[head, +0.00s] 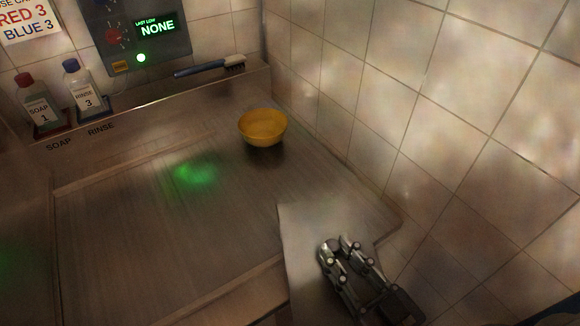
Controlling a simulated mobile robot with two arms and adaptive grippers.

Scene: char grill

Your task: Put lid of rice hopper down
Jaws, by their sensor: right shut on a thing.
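A flat, pale metal sheet, which looks like the lid of the rice hopper (302,237), shows at the lower middle right of the head view. It overlaps the front right corner of the steel counter. My right gripper (340,246) is at this lid, with its fingers closed on it. The exact grip point is hard to make out, and part of the lid is hidden under the gripper. The hopper itself cannot be made out. My left gripper is not in view.
A yellow bowl (262,128) stands on the steel counter (150,235) towards the back right. A brush (210,68), a soap bottle (37,108) and a rinse bottle (84,92) are along the back ledge. A tiled wall (440,120) bounds the right side. The counter's middle is clear.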

